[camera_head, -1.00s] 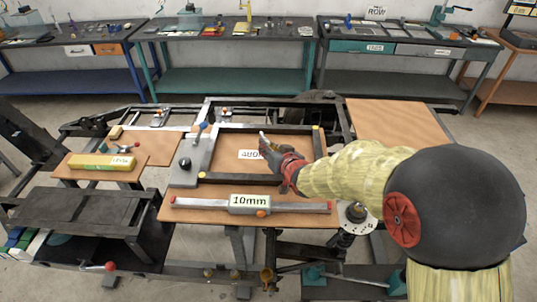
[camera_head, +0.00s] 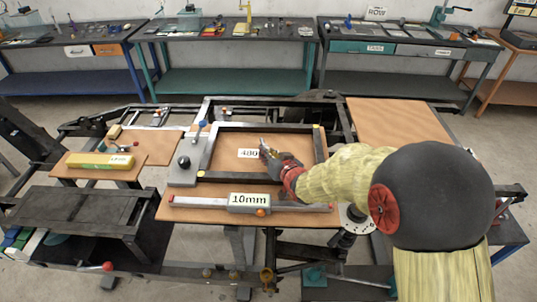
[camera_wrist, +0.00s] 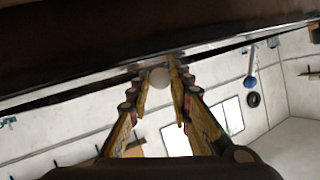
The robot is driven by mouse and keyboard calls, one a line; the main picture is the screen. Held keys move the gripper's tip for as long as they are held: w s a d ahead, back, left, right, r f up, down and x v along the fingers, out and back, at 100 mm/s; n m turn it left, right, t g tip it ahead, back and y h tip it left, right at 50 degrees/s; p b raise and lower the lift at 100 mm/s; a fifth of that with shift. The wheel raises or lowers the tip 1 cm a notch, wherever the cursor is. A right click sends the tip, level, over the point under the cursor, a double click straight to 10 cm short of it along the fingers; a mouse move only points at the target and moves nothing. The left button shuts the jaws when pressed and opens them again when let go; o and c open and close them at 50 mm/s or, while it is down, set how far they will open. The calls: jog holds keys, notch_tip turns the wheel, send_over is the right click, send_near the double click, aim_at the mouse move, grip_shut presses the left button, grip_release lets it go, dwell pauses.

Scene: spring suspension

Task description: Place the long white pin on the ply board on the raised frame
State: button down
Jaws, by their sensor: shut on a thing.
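My gripper (camera_head: 265,148) is over the brown board (camera_head: 230,140) inside the dark square frame, just right of the white label marked 480 (camera_head: 248,154). It is shut on a small pale thing (camera_head: 263,142), apparently the white pin. In the wrist view, the two fingers (camera_wrist: 160,85) close around a round whitish end (camera_wrist: 158,77); the rest of the pin's length is hidden. I cannot tell how high the pin is above the board. A second bare brown board (camera_head: 398,120) lies at the right, beyond my arm.
A gauge marked 10mm (camera_head: 250,202) lies on the board's near strip. A grey plate with a black knob (camera_head: 184,162) stands left of the frame. A yellow block (camera_head: 100,161) is farther left. A dark beam (camera_wrist: 90,45) crosses the wrist view's top.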

jog(key=c, duration=2)
grip_release()
jog(key=shift+s+f, duration=0.15)
jog(key=shift+f, duration=0.35)
jog(key=o, duration=0.4)
jog(key=shift+s+f, duration=0.1)
jog(key=shift+f, duration=0.1)
jog(key=shift+r+p, duration=0.55)
jog(key=shift+p, duration=0.1)
jog(key=v, duration=0.6)
jog(key=r+p+v, duration=0.1)
jog(key=v, duration=0.5)
